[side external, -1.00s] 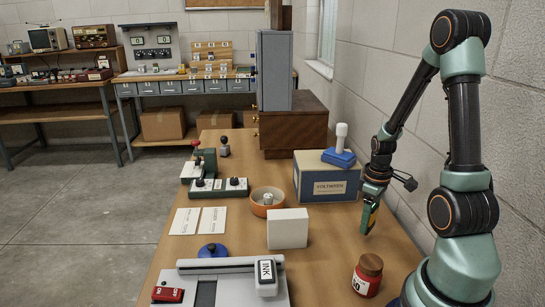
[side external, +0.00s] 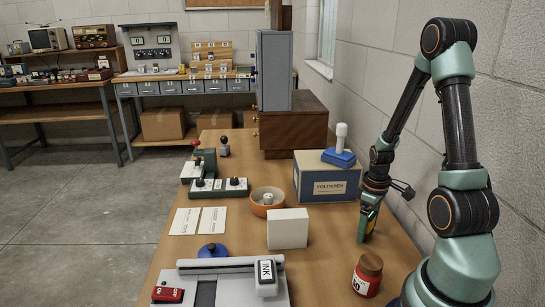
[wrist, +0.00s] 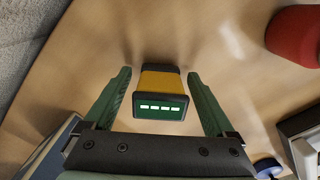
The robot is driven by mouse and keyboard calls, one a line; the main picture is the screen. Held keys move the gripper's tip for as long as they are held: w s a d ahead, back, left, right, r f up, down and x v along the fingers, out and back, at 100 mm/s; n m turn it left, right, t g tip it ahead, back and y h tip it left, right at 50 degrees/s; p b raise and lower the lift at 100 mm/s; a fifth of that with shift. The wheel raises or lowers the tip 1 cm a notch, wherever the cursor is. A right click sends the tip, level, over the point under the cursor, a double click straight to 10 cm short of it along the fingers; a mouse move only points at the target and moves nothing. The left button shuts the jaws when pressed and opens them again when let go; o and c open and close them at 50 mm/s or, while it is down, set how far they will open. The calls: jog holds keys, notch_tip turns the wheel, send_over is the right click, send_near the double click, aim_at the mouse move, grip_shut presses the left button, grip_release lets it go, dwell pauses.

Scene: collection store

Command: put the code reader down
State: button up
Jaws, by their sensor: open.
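The code reader (wrist: 160,94) is a yellow and dark block with a green face bearing a row of pale marks. In the wrist view it stands between the two green fingers of my gripper (wrist: 160,105), with a clear gap on both sides. My gripper is open and is not touching it. In the side view my gripper (side external: 366,228) points down, low over the right part of the wooden table (side external: 335,225). The reader is mostly hidden there by the fingers, so its contact with the table is hard to see.
A red jar (side external: 367,277) stands in front of my gripper. A blue-grey VOLTWREN box (side external: 326,183) with a blue-based stamp (side external: 340,155) on top is behind it. A white block (side external: 287,229) stands to the left. Bare tabletop lies between the block and my gripper.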

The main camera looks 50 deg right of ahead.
jog(key=shift+r, duration=0.1)
notch_tip(320, 180, up, 12)
jog(key=w+a+r+t, duration=0.2)
jog(key=a+r, duration=0.3)
jog(key=a, duration=0.6)
jog(key=w+a+r+t, duration=0.3)
jog(key=a+r, duration=0.3)
jog(key=a, duration=0.5)
jog(key=shift+w+r+t, duration=0.3)
jog(key=shift+w, duration=0.5)
